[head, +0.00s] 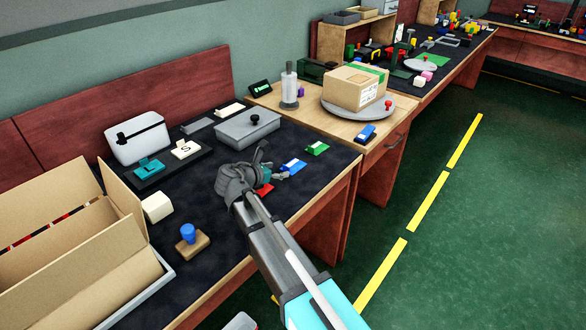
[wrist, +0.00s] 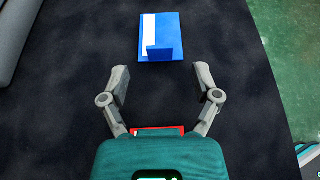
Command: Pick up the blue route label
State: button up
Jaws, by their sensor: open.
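The blue route label (head: 293,165) lies on the dark mat beyond my gripper, between a red and a green label. In the wrist view the blue label (wrist: 172,30) is flat, with a white strip on its left and a raised blue tab at its near edge. My gripper (head: 273,163) is above the mat, open and empty. In the wrist view its fingertips (wrist: 161,78) are spread on either side, just short of the blue label, which is ahead and roughly centred. Another blue label (head: 366,132) lies on the wooden table.
A red label (head: 265,189), also in the wrist view (wrist: 158,130), lies beneath my gripper, partly hidden. A green label (head: 317,148) lies beyond the blue one. A grey lidded box (head: 240,131) stands to the left, and a wooden-based stamp (head: 192,245) is nearer.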

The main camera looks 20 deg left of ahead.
aim_at(286, 168)
jog(key=shift+b+x, duration=0.8)
jog(key=shift+x, duration=1.45)
jog(key=shift+f, duration=0.1)
jog(key=c, duration=0.8)
